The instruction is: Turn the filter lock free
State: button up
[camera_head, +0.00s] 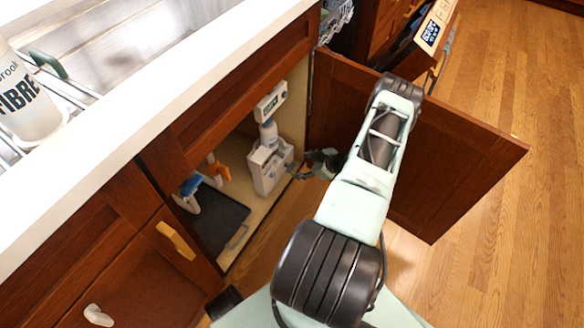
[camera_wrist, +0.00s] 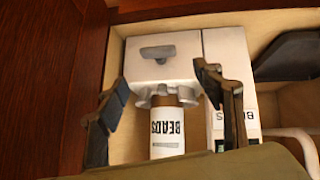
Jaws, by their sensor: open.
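A white filter housing (camera_wrist: 140,66) stands inside the open cabinet in the wrist view, with a grey lever (camera_wrist: 157,52) on its face. A grey lobed collar (camera_wrist: 164,97) sits around the neck of a cartridge labelled BEADS (camera_wrist: 166,130). I cannot tell whether the lever or the collar is the filter lock. My gripper (camera_wrist: 163,86) is open, its fingers on either side of the collar in the picture, with nothing held. In the head view my gripper (camera_head: 312,166) is to the right of a white unit (camera_head: 268,166) on the cabinet floor.
The open cabinet door (camera_head: 440,150) stands to the right, behind my arm. A white box with a display (camera_head: 270,102) is on the cabinet's inner wall. A dark mat (camera_head: 220,222) and blue and orange bottles (camera_head: 190,186) are to the left. The wooden floor (camera_head: 500,240) is clear.

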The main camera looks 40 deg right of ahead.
aim_at(289, 166)
jog(key=b+x, duration=0.2)
jog(key=x, duration=0.4)
jog(key=shift+w+a+f, duration=0.1)
jog(key=shift+w+f, duration=0.05)
jog(key=shift+f, duration=0.15)
jog(key=shift+b+x, duration=0.35)
jog(key=shift+x, duration=0.4)
jog(key=shift+w, duration=0.1)
jog(key=c, duration=1.1)
jog(key=shift+r, duration=0.1)
